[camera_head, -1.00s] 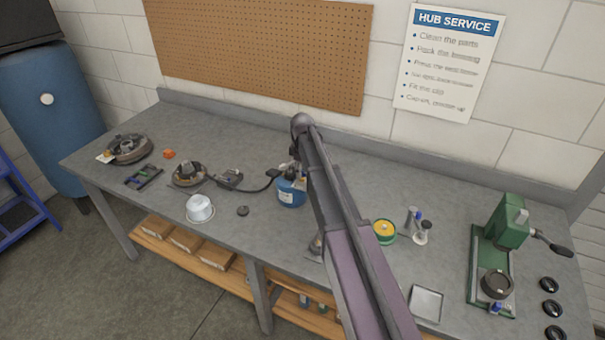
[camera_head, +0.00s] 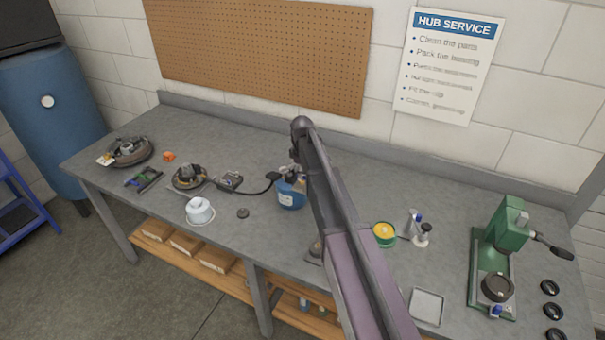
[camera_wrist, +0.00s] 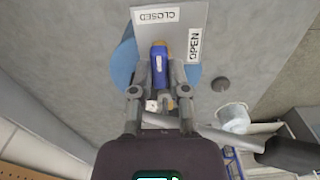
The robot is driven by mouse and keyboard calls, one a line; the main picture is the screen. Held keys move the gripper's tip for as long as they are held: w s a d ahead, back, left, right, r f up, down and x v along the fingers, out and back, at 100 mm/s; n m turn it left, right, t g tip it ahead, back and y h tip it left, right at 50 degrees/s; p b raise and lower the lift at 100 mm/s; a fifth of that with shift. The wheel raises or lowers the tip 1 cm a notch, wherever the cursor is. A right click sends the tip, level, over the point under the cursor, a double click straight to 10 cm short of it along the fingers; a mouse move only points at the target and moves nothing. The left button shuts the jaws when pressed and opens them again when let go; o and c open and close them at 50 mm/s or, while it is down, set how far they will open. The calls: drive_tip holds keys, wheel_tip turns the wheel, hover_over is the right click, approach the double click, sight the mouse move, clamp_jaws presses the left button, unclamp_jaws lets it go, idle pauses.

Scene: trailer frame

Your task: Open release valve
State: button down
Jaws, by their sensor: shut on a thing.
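The release valve's blue lever (camera_wrist: 159,68) shows in the wrist view, in front of a grey plate (camera_wrist: 183,35) marked CLOSED (camera_wrist: 155,15) at the top and OPEN (camera_wrist: 194,45) at the right. The lever points up the picture, toward the CLOSED side. My gripper (camera_wrist: 161,84) is shut on the lever, one finger on each side. Behind the plate is a round blue body (camera_wrist: 123,62). In the head view it is a blue pot (camera_head: 291,196) with a white label, on the bench. My arm partly covers the valve there.
A black hose (camera_head: 257,190) runs left from the pot to small parts on the grey bench (camera_head: 240,140). A white cup (camera_head: 199,210) stands to the left. A yellow-topped tin (camera_head: 383,234), small bottles and a green press (camera_head: 505,236) stand to the right.

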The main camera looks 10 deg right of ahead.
drive_tip(key=shift+m, duration=0.3)
drive_tip(key=m, duration=0.3)
drive_tip(key=shift+m, duration=0.4)
drive_tip(key=m, duration=0.9)
drive_tip(key=shift+s, duration=0.1)
drive_tip(key=m, duration=0.4)
drive_tip(key=c, duration=0.6)
unclamp_jaws()
